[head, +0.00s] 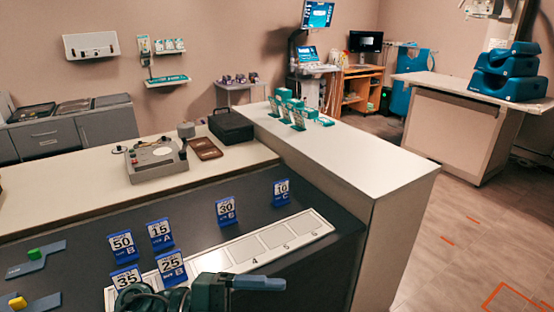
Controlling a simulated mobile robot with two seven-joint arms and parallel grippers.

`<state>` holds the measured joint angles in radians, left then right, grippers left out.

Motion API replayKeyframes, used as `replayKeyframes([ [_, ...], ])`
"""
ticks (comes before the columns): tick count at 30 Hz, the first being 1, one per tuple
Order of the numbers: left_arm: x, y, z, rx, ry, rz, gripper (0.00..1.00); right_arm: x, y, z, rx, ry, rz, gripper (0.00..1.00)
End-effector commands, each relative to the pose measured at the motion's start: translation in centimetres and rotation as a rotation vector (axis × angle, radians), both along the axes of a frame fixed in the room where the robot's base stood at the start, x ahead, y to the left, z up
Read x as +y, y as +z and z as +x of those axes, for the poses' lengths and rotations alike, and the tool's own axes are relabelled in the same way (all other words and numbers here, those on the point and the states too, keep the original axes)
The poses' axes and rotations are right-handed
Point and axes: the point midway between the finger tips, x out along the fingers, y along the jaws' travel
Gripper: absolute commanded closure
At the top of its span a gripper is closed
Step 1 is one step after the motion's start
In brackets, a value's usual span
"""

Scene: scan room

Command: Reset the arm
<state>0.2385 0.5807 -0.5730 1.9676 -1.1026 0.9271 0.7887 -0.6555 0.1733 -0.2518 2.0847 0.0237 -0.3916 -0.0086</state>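One of my arms enters at the bottom edge, left of centre, and looks like the left one. Its gripper (258,284) points right over the lower front of the dark panel. I see one blue-grey finger, and no second finger can be made out, so its opening cannot be told. Nothing is seen held in it. My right gripper is out of view. On the counter behind stands a beige device (156,161) with a red button and a grey upright post with a round head (186,130). The gripper is well apart from it.
Blue number cards (227,211) stand on the dark panel (200,240), beside a white numbered strip (290,238). Levers with green (33,254) and yellow ends lie at left. A black case (231,127) and brown folder (206,149) lie behind. The white counter (375,170) bounds the right.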

Motion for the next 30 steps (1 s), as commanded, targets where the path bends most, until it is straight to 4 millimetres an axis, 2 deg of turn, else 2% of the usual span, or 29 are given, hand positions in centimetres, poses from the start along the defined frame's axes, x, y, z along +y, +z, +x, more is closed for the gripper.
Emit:
replayKeyframes([
  [1, -0.3, 1.1, 0.5, 0.079, 0.115, -0.156, 0.22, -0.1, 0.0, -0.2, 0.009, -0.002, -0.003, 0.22],
  [2, 0.0, 1.5, 1.3, 0.125, 0.199, -0.236, 0.22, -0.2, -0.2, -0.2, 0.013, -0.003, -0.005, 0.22],
  [5, 2.4, 0.7, 4.0, 0.314, 0.512, -0.433, 0.22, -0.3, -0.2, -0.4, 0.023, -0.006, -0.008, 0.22],
  [8, 6.2, -3.9, 5.5, 0.555, 0.848, -0.505, 0.22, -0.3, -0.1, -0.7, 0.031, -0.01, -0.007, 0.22],
  [9, 7.7, -6.6, 5.2, 0.665, 0.977, -0.498, 0.22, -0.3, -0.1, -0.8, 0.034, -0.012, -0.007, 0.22],
  [11, 9.6, -10.5, 4.2, 0.814, 1.13, -0.462, 0.22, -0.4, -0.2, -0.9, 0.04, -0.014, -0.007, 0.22],
  [13, 11.0, -14.5, 2.2, 0.966, 1.259, -0.4, 0.22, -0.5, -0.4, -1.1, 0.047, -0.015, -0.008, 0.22],
  [16, 12.0, -18.7, -0.9, 1.14, 1.372, -0.31, 0.22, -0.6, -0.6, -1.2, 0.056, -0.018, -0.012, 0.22],
  [18, 12.4, -20.6, -2.8, 1.227, 1.416, -0.258, 0.22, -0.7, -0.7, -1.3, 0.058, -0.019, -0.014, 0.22],
  [20, 12.5, -21.7, -4.0, 1.278, 1.438, -0.225, 0.22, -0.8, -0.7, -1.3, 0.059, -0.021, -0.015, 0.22],
  [24, 12.6, -22.7, -5.1, 1.327, 1.455, -0.192, 0.22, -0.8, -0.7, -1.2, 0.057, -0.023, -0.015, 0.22],
  [30, 12.6, -22.7, -5.1, 1.327, 1.454, -0.191, 0.22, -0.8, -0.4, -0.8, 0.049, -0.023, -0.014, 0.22],
])
